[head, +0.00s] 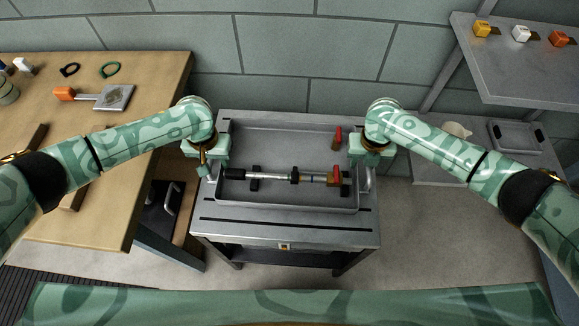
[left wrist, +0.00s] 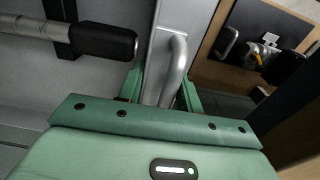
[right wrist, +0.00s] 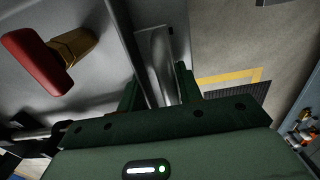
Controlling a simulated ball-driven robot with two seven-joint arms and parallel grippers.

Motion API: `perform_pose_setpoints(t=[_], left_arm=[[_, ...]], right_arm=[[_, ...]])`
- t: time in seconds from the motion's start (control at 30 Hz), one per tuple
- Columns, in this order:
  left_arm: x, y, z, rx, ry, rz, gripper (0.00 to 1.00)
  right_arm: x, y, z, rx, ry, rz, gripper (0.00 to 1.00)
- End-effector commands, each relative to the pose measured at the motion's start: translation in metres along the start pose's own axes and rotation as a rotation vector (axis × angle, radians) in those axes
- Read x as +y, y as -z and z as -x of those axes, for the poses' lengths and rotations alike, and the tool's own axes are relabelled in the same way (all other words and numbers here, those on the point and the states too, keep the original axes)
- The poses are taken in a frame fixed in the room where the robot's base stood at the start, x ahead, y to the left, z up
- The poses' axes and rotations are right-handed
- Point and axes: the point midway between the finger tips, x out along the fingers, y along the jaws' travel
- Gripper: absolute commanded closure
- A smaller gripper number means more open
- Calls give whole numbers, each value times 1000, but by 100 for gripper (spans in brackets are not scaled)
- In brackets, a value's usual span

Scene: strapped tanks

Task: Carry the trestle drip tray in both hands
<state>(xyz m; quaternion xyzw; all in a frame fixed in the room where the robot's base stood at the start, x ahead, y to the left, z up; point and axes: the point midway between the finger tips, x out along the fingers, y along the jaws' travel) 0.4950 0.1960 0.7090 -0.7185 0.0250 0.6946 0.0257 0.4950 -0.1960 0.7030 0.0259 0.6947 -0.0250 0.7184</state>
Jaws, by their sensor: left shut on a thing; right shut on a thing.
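The grey drip tray (head: 275,142) is in the middle of the head view, over a grey slotted stand; I cannot tell whether it rests on it. My left gripper (head: 206,172) is shut on the tray's left bar handle, which shows between the fingers in the left wrist view (left wrist: 176,65). My right gripper (head: 367,176) is shut on the right handle, which shows between the fingers in the right wrist view (right wrist: 155,65). A metal rod (head: 270,176) with a black grip lies across the tray. A red-handled brass valve (head: 338,137) is at the tray's back right.
The grey stand (head: 285,226) has a lower shelf. A wooden workbench (head: 150,75) with tools is close on the left. A grey shelf (head: 520,75) with several coloured blocks is at upper right. A small tray (head: 516,135) is lower right. Bare floor lies in front.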

Motion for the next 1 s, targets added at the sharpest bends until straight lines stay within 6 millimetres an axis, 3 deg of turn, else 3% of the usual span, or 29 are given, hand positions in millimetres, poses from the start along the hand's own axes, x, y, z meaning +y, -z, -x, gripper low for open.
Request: perform_pose_setpoints(t=[0.03,0.07,0.1,0.13,0.67,0.77,1.0], left_arm=[[-3,1,-2,1,6,4,100],[-4,0,-2,0,7,4,56],[-4,0,-2,0,6,3,45],[-3,0,-2,0,6,3,43],[0,0,3,1,-1,0,43],[-1,1,16,1,-1,1,43],[-1,1,73,3,0,0,43]], right_arm=[[-3,-1,-2,-1,7,-3,100],[-4,0,-2,-1,8,-3,56],[-4,0,-2,0,7,-2,45],[-3,0,-2,0,7,-2,43],[0,0,-2,0,1,0,43],[0,0,-2,0,1,0,43],[0,0,-2,0,1,0,43]])
